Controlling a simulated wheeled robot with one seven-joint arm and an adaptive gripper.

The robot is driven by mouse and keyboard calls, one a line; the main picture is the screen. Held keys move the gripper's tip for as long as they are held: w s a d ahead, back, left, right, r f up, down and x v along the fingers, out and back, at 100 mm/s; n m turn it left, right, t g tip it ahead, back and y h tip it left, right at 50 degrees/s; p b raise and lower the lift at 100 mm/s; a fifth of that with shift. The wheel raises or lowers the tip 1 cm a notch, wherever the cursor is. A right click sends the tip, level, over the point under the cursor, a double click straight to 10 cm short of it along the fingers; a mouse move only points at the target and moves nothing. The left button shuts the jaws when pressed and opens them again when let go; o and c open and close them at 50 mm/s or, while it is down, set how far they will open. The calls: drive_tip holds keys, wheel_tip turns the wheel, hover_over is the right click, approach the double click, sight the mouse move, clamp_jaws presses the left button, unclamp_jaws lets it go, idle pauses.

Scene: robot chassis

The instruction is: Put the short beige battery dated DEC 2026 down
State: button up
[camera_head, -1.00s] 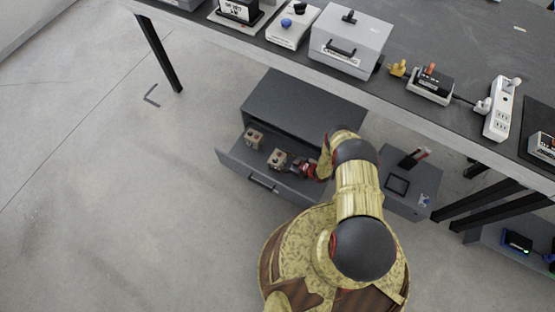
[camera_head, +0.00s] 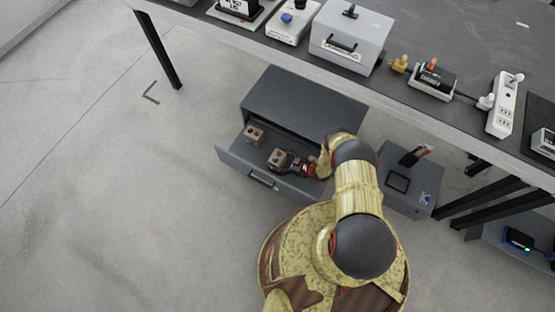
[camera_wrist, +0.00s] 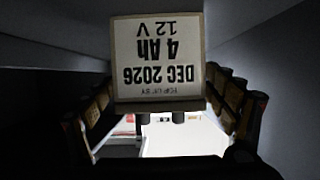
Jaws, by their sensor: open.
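The short beige battery, its label reading DEC 2026, 4 Ah, 12 V, shows upside down in the wrist view (camera_wrist: 157,58). In the head view it is the beige block (camera_head: 278,157) inside the open drawer (camera_head: 230,163). My gripper (camera_head: 291,164) is at this battery, low in the drawer. In the wrist view the fingers of my gripper (camera_wrist: 160,108) stand on both sides of the battery, spread apart, with dark gaps beside it. The battery's underside and its contact with the drawer floor are hidden.
Another beige battery (camera_head: 254,134) stands in the drawer's left part. The grey cabinet (camera_head: 305,100) rises behind the drawer. A workbench (camera_head: 455,92) with a grey metal box (camera_head: 350,38) is above. A low grey stand (camera_head: 408,192) is to the right. The floor at left is clear.

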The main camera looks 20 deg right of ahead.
drive_tip(key=shift+d+r, duration=0.1)
drive_tip(key=shift+r, duration=0.1)
drive_tip(key=p+v, duration=0.3)
drive_tip(key=v, duration=0.8)
drive_tip(key=shift+s+d, duration=0.25)
drive_tip(key=shift+s, duration=0.15)
